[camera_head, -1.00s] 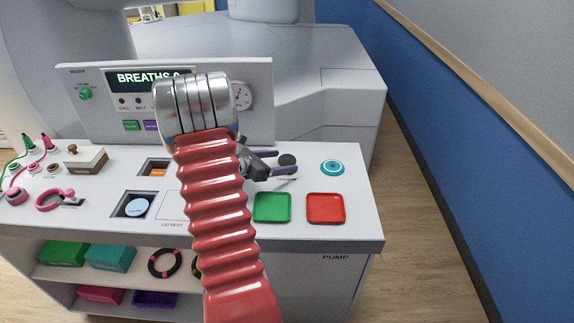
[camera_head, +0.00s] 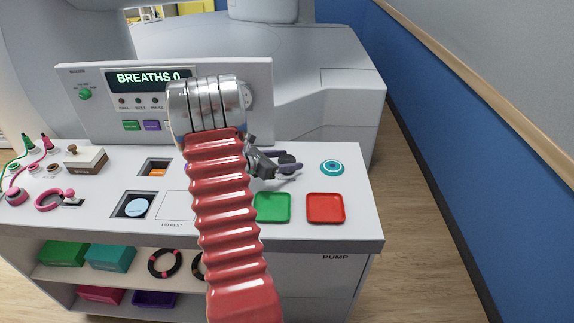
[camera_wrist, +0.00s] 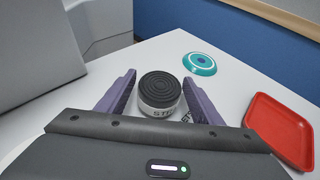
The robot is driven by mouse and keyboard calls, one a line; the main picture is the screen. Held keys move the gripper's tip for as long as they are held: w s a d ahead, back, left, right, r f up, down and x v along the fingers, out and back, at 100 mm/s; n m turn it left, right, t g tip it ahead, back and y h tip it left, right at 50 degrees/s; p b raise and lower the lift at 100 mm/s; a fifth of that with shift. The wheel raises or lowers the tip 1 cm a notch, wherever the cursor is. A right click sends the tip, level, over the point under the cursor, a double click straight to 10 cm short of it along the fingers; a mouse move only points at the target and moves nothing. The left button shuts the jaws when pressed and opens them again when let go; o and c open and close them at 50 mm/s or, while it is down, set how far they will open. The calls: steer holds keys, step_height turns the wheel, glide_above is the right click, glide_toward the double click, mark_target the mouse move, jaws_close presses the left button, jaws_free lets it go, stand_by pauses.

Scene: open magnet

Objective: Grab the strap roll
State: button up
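The strap roll (camera_wrist: 160,88) is a short upright cylinder with a black ridged spiral top and a pale label band, partly lettered "ST". It stands on the white counter. My gripper (camera_wrist: 159,78) is open, with one purple finger on each side of the roll. Gaps show between the roll and both fingers in the wrist view. In the head view my gripper (camera_head: 285,161) is low over the counter, and the dark roll (camera_head: 287,158) shows only partly among the fingers.
A teal round disc (camera_head: 332,168) lies to the right of the roll. A green tray (camera_head: 272,207) and a red tray (camera_head: 325,208) lie nearer the front edge. The control panel (camera_head: 90,115) stands behind. Counter (camera_head: 355,190) around the disc is clear.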

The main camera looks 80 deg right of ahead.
mark_target(287, 159)
steer(key=c, duration=0.8)
steer(key=shift+r, duration=0.1)
step_height(287, 159, up, 10)
steer(key=shift+f, duration=0.1)
stand_by(0.7)
